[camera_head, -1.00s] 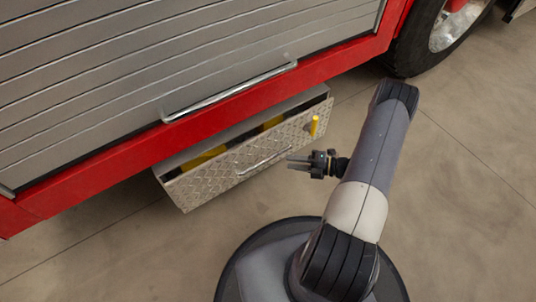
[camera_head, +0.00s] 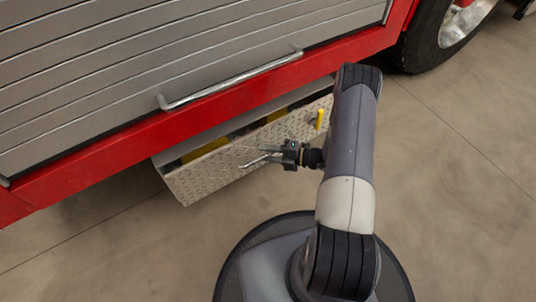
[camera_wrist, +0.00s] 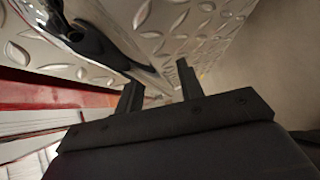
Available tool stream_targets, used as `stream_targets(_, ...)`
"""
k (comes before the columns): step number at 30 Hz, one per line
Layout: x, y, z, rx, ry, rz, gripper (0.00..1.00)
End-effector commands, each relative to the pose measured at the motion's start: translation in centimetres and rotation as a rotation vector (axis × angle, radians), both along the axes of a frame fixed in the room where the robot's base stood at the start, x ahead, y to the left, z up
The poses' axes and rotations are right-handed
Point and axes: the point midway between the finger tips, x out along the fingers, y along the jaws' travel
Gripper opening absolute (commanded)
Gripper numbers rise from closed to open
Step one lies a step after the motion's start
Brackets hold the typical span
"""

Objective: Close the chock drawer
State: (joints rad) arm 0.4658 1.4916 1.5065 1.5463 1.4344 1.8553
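The chock drawer (camera_head: 205,178) has a diamond-plate front and sits under the red sill of the truck. It is pulled out, with yellow pieces showing inside. Its front also fills the top of the wrist view (camera_wrist: 205,30). A bar handle (camera_head: 252,163) runs across the drawer front and shows large at upper left in the wrist view (camera_wrist: 95,35). My gripper (camera_head: 270,153) is at the drawer front beside the right part of the handle. In the wrist view its two fingers (camera_wrist: 160,85) stand apart with nothing seen between them. Contact with the drawer cannot be told.
The grey roller shutter (camera_head: 150,60) with a long bar handle (camera_head: 230,82) is above the red sill (camera_head: 120,160). A truck wheel (camera_head: 430,45) is at upper right. The concrete floor at right is clear.

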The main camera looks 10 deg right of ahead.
Motion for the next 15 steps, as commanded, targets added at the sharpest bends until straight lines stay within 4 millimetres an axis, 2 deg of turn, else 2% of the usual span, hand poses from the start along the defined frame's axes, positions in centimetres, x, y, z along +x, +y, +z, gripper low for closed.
stream_targets(9, 0.11, 0.24, -0.01, 0.000, 0.000, -0.001, 0.36)
stream_targets(15, 0.10, 0.22, -0.01, 0.000, 0.000, 0.000, 0.20)
